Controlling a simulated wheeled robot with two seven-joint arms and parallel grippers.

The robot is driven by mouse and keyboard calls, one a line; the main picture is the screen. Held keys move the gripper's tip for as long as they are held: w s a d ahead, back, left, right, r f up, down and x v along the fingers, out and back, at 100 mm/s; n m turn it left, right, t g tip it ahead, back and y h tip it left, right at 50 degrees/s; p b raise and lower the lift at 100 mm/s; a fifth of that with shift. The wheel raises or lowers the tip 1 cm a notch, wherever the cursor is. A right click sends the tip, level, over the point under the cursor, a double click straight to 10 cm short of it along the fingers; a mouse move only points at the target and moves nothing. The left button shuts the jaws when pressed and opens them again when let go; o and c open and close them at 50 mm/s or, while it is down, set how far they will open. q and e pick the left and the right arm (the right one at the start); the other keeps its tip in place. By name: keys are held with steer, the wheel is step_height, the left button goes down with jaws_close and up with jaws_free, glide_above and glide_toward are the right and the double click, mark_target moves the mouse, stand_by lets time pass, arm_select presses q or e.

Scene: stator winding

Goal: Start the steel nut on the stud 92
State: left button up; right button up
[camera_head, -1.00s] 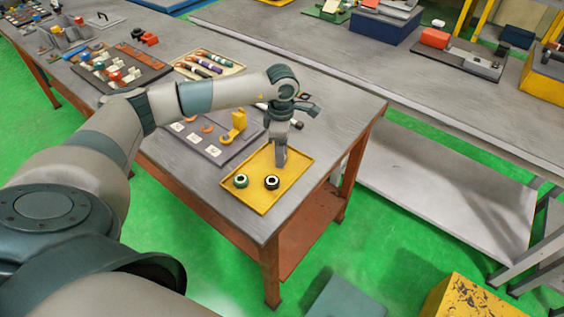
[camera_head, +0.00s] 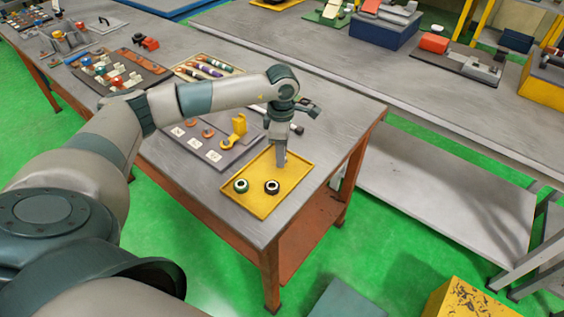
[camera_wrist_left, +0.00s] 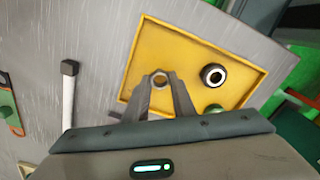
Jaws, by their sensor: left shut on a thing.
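My left gripper (camera_head: 281,160) points down over the right part of the yellow tray (camera_head: 262,208). In the left wrist view its two fingers (camera_wrist_left: 160,88) are shut on a small hexagonal steel nut (camera_wrist_left: 160,77), which shows at their tips. The nut is at or just above the tray floor; I cannot tell which. In the head view the nut is hidden by the fingers. I cannot pick out stud 92; a grey board (camera_head: 222,158) with orange round parts, white labels and a yellow bracket (camera_head: 236,131) lies behind the tray. My right gripper is not in view.
A white rod with a dark head (camera_wrist_left: 69,68) lies on the table. A tray of coloured cylinders (camera_head: 205,68) stands farther back. The table's right side is clear.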

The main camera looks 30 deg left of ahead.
arm_select(q)
step_height(320, 180, up, 7)
steer(key=p, duration=0.3)
steer(key=shift+r, duration=0.15)
stand_by(0.5)
stand_by(0.4)
